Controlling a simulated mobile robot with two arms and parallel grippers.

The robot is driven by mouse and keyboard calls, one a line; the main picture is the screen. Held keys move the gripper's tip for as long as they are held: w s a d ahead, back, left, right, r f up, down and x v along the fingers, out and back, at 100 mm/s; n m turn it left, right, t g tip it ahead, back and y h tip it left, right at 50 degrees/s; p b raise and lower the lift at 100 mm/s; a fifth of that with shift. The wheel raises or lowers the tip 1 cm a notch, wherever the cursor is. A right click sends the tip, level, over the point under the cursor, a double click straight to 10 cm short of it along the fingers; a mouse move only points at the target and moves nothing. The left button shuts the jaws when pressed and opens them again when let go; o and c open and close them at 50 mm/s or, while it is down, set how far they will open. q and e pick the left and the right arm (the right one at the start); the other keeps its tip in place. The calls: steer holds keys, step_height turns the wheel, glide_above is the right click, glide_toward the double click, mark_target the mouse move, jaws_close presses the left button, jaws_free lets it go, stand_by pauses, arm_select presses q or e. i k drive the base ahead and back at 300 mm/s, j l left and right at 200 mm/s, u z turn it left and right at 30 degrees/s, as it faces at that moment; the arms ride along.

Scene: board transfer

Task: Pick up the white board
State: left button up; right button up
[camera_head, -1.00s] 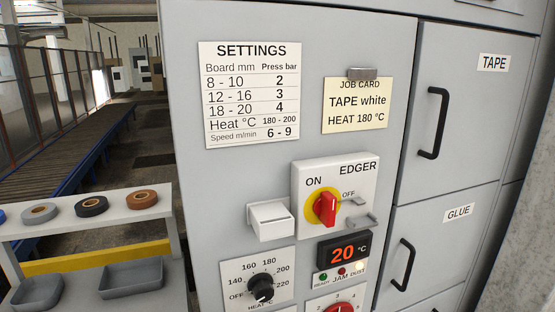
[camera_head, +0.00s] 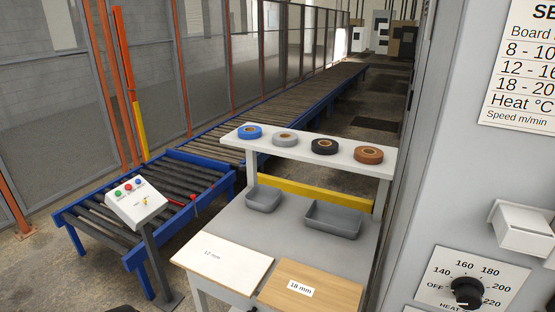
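The white board (camera_head: 222,262) lies flat on the left front of the grey work table (camera_head: 290,228). It is marked 12 mm. A wood-coloured board (camera_head: 311,293) marked 18 mm lies just to its right. Nothing rests on the white board. Neither of my grippers can be made out in this view. A small dark shape at the bottom edge is too cut off to identify.
Two grey trays (camera_head: 333,217) stand behind the boards. A shelf (camera_head: 262,146) above holds several tape rolls. A control post (camera_head: 139,205) and a blue roller conveyor (camera_head: 129,260) are at left. The grey cabinet (camera_head: 450,150) with a heat dial (camera_head: 467,291) closes off the right.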

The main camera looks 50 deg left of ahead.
mark_target(240, 269)
steer(key=u, duration=1.85)
